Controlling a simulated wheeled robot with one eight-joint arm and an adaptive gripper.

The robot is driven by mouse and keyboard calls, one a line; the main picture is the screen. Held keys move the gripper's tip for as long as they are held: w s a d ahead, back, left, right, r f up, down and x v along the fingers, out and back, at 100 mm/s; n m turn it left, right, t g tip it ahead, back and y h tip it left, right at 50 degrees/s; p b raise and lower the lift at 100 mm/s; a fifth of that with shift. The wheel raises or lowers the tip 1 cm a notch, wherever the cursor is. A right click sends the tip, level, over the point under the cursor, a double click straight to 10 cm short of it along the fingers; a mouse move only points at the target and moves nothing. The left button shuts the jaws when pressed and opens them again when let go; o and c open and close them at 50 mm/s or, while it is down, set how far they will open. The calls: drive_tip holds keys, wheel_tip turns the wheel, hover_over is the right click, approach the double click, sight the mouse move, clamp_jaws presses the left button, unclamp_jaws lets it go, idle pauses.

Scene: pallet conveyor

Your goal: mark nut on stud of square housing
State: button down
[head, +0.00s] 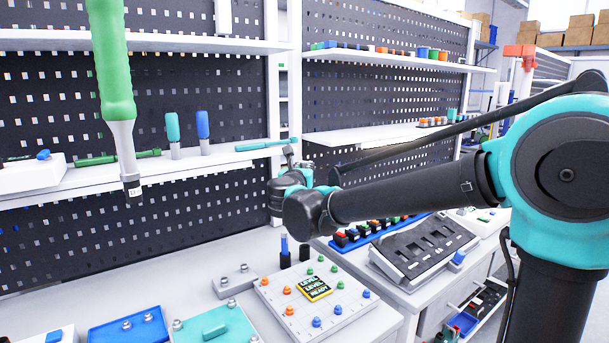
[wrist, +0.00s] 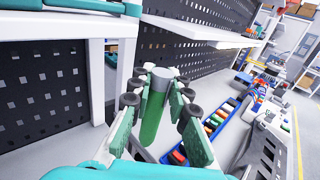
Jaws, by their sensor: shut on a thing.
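My gripper (wrist: 158,100) is shut on a green marker-like cylinder (wrist: 153,118) with a grey end, seen between the fingers in the wrist view. In the head view my gripper is mostly hidden behind my own wrist, above the bench. In that view several housings with studs and nuts stand at the front left of the bench: a teal one (head: 235,326), a blue one (head: 108,333) and a grey one (head: 229,289). I cannot tell which is the square housing. The held thing is not clear in the head view.
A white board (head: 344,306) with coloured nuts stands on the bench beside a dark upright holder (head: 285,259) with a blue-topped piece. A green-handled tool (head: 115,75) hangs at upper left. A shelf (head: 220,160) runs behind. A grey sloped tray (head: 424,250) stands right.

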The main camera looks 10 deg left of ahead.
drive_tip(key=shift+r, duration=2.45)
